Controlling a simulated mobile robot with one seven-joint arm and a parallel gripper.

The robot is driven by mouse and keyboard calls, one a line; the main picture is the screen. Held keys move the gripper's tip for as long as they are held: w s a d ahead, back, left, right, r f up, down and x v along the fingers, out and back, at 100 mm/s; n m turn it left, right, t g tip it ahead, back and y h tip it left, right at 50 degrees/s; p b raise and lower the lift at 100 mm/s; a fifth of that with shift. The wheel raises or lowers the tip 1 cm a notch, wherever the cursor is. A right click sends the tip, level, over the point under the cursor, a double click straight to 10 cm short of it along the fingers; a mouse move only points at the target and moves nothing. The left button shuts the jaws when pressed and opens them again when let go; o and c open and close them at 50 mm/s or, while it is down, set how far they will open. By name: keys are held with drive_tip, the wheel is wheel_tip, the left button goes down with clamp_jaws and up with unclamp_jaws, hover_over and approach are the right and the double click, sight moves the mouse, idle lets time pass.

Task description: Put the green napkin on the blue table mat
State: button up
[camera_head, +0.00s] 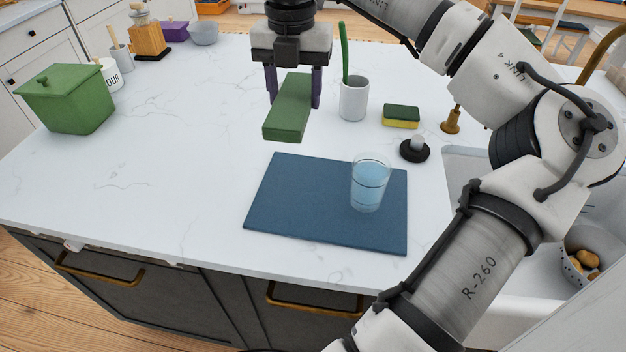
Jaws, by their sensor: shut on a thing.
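The green napkin (288,106) is a flat, oblong folded block. My gripper (294,90) is shut on it, one finger on each side, and appears to hold it above the white counter, behind the mat. The blue table mat (290,205) lies flat on the counter near its front edge. A glass of blue liquid (369,184) stands upright on the right part of the mat. The left part of the mat is bare.
A white cup (354,99) with a green-handled brush stands right of the napkin. A sponge (401,116), a black stopper (415,149) and a sink (475,170) are further right. A green lidded box (68,100) stands at left. The counter between is clear.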

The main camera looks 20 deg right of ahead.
sight(299, 187)
wheel_tip(299, 187, down, 19)
drive_tip(key=b, duration=1.2)
drive_tip(key=shift+s+f, duration=0.1)
drive_tip(key=shift+f, duration=0.1)
drive_tip(key=shift+f, duration=0.25)
drive_tip(key=o, duration=1)
drive_tip(key=shift+r, duration=0.1)
drive_tip(key=shift+c, duration=0.2)
drive_tip(key=shift+r, duration=0.1)
wheel_tip(299, 187, up, 12)
